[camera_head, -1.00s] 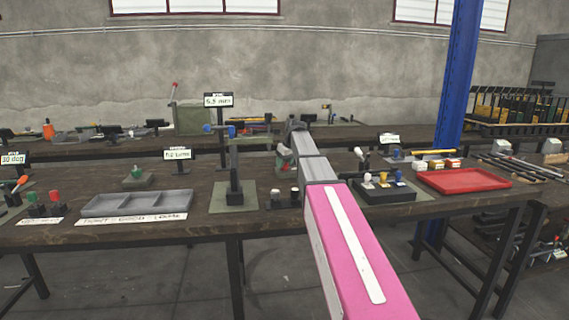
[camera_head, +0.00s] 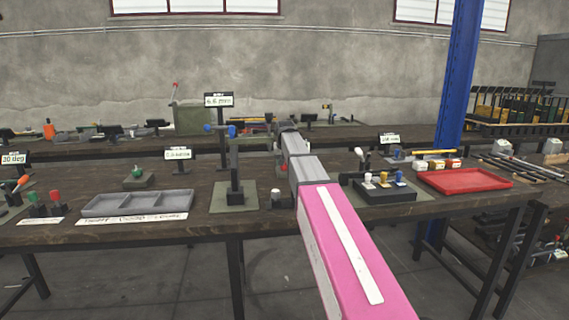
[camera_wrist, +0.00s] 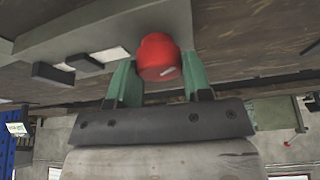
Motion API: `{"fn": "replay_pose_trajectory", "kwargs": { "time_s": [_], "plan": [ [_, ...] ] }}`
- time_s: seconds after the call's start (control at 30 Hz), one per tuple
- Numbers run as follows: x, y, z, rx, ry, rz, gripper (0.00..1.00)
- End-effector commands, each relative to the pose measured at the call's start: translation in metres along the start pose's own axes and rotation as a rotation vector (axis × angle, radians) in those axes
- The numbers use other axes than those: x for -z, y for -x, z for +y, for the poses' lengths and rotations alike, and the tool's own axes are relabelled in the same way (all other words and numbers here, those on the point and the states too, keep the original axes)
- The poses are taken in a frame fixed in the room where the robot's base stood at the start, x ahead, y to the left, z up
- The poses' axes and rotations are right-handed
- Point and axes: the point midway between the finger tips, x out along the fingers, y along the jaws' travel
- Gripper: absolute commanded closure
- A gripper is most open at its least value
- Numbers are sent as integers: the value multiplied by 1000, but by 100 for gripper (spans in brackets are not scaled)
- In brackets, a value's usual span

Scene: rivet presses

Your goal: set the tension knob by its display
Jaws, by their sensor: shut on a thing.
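In the wrist view a red round knob (camera_wrist: 158,56) with a small white mark sits between the two green fingers of my gripper (camera_wrist: 160,62). My gripper is shut on it. The knob stands on a grey base (camera_wrist: 105,32). In the head view my pink and grey arm reaches over the bench and hides the gripper and most of the knob's surroundings. A display on a post (camera_head: 218,100) near the arm seems to read 6.6 mm. I cannot tell for certain which display belongs to this knob.
A lower display (camera_head: 178,154) stands left, too small to read surely. A press on a green plate (camera_head: 234,196) stands just left of my arm. A grey tray (camera_head: 137,204) lies further left, a red tray (camera_head: 465,181) right. A black block with knobs (camera_head: 385,192) is close to the arm's right.

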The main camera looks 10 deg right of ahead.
Motion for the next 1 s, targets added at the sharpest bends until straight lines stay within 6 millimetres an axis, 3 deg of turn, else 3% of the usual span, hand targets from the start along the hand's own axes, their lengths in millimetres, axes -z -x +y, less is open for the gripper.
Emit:
{"fn": "replay_pose_trajectory", "kwargs": {
  "time_s": [0.53,0.57,0.6,1.0],
  "plan": [
    [-1,0,0,-9,-22,-2,78],
    [-1,0,0,-9,-22,-2,45],
    [-1,0,0,-9,-22,-2,32],
    [0,3,0,-9,-22,-1,30]
  ]
}}
